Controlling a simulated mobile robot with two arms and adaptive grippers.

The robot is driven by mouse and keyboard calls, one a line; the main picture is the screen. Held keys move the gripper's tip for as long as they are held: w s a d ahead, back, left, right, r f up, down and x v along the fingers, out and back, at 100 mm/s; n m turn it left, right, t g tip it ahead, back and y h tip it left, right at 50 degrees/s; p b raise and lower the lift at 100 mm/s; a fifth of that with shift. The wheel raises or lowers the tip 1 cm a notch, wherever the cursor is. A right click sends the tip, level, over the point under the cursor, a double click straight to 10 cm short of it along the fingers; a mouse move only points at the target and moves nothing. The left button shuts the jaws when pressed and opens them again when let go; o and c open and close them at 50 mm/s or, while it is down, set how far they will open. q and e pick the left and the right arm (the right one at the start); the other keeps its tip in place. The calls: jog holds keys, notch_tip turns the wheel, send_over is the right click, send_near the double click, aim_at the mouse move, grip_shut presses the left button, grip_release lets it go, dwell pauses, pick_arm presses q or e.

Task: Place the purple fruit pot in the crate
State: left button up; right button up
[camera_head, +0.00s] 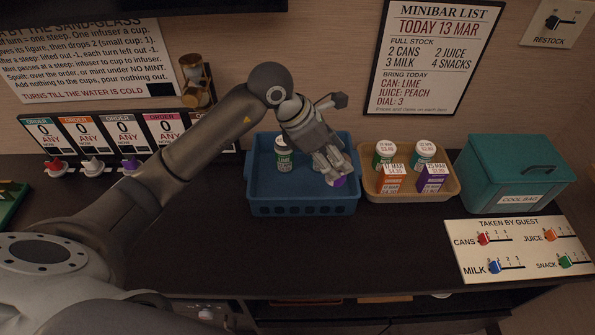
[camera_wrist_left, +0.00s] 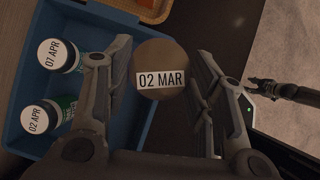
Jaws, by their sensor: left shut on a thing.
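My left gripper (camera_head: 338,172) is over the front right part of the blue crate (camera_head: 300,209), shut on the purple fruit pot (camera_head: 340,182). In the left wrist view the pot's round lid (camera_wrist_left: 161,82), labelled 02 MAR, sits between the two fingers, overlapping the crate's side wall (camera_wrist_left: 140,28). The gripper hides most of the pot in the head view; I cannot tell if its base touches anything. A dark part that looks like my right gripper (camera_wrist_left: 262,88) shows small at the right of the left wrist view, away from the crate.
Two green-labelled pots stand in the crate, dated 07 APR (camera_wrist_left: 56,56) and 02 APR (camera_wrist_left: 36,118). A tan tray (camera_head: 408,196) with pots and cartons is right of the crate, then a teal cool bag (camera_head: 510,172). The counter in front is clear.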

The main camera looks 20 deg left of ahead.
pick_arm(q)
jog(key=a+f+p, duration=0.1)
jog(key=a+f, duration=0.3)
jog(key=s+a+f+p, duration=0.1)
jog(key=a+f+p, duration=0.1)
jog(key=a+f, duration=0.1)
jog(key=a+f+p, duration=0.1)
jog(key=a+f, duration=0.3)
jog(key=a, duration=0.2)
jog(key=shift+s+f, duration=0.15)
jog(key=shift+f, duration=0.45)
pick_arm(e)
jog(key=r, duration=0.2)
jog(key=s+r, duration=0.1)
jog(key=r, duration=0.1)
jog(key=shift+a+r, duration=0.2)
jog(key=shift+r, duration=0.1)
pick_arm(q)
jog(key=shift+f, duration=0.25)
jog(key=o, duration=0.8)
jog(key=shift+r, duration=0.1)
pick_arm(e)
jog(key=shift+s+f, duration=0.1)
jog(key=shift+s, duration=0.05)
